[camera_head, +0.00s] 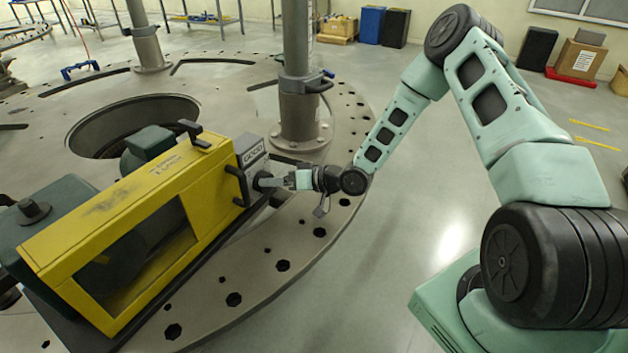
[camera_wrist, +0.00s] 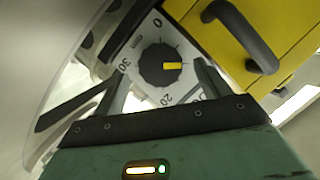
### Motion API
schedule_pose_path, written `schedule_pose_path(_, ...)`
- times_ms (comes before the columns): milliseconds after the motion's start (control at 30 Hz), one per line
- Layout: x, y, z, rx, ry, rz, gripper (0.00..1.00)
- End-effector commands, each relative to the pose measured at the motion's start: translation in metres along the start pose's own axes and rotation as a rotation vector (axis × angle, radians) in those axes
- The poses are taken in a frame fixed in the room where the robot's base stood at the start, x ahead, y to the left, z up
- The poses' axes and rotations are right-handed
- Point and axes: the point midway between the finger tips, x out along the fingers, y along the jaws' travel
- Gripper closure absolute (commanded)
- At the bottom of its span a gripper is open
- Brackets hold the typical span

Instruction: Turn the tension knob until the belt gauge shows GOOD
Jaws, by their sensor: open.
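The tension knob (camera_wrist: 160,65) is round and black with a yellow pointer mark. It sits on a pale dial plate (camera_wrist: 136,42) printed with 0, 20 and 30. The mark points right in the wrist view, on the side between 0 and 20. My gripper (camera_wrist: 161,72) is open, with one finger on each side of the knob; I cannot tell whether they touch it. In the head view my gripper (camera_head: 277,182) is at the end of the machine, in front of the knob (camera_head: 262,179). The grey block above carries the word GOOD (camera_head: 254,150); no needle can be made out.
The yellow guard (camera_head: 130,215) with its black handle (camera_wrist: 240,35) lies close beside the knob. A grey post (camera_head: 298,100) stands just behind my gripper. The round plate (camera_head: 290,225) has several holes.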

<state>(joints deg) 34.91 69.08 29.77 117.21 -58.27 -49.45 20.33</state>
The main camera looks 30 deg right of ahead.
Motion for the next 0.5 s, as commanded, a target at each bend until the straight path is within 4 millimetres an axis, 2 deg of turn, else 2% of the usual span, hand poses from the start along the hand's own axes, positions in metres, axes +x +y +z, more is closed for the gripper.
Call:
schedule_pose_path(300,-0.075,0.003,0.001,-0.001,0.002,0.005,0.25)
schedule_pose_path(500,-0.118,0.002,0.001,-0.001,0.002,0.004,0.25)
